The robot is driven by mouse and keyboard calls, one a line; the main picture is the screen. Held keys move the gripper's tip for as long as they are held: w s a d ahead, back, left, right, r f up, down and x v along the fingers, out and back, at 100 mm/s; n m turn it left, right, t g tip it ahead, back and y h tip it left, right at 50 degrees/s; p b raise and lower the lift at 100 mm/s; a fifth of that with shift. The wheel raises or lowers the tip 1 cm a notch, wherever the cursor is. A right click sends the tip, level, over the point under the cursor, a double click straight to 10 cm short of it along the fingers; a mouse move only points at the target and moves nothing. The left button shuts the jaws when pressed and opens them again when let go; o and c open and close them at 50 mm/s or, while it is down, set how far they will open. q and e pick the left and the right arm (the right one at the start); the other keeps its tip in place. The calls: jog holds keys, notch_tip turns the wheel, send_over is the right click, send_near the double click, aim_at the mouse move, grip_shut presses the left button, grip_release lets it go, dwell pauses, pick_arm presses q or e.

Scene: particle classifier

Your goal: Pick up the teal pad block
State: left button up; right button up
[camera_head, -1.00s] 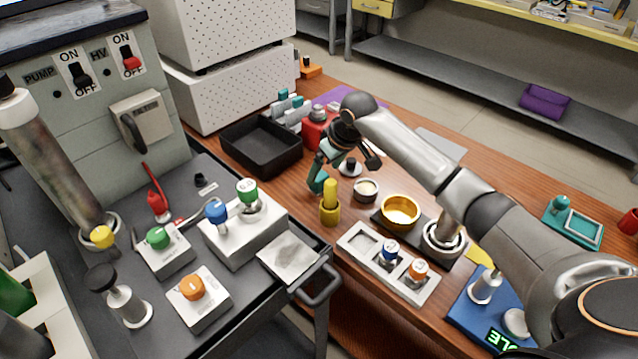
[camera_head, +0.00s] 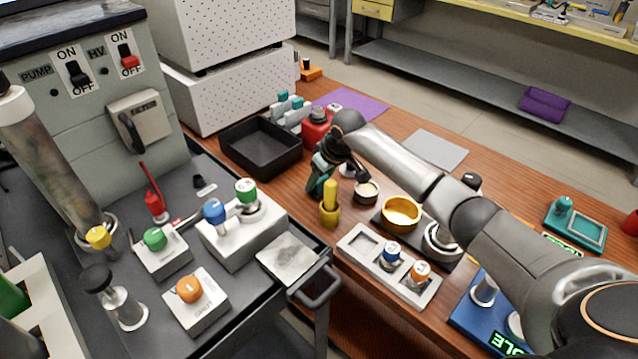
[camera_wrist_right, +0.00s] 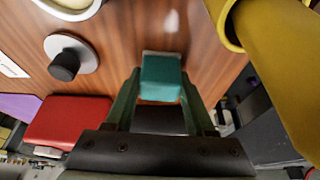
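The teal pad block (camera_wrist_right: 161,78) lies between the fingertips of my right gripper (camera_wrist_right: 160,88) in the right wrist view, just above or on the wooden table. The fingers stand on either side of it, with narrow gaps that look open; contact is not clear. There the block cannot be told apart from the teal fingers. My left gripper is not in view.
The yellow peg stands very close to my right gripper. A black tray (camera_head: 262,150) and a red block (camera_head: 316,128) are behind it. A black-knobbed white disc (camera_wrist_right: 68,62), a small cup (camera_head: 366,192) and a yellow bowl (camera_head: 401,212) are nearby.

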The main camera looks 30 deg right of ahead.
jog(key=c, duration=0.7)
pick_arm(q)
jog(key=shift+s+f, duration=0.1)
pick_arm(e)
grip_shut()
pick_arm(q)
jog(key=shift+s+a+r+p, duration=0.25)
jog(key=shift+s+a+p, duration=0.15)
jog(key=shift+p, duration=0.4)
pick_arm(e)
notch_tip(320, 180, up, 10)
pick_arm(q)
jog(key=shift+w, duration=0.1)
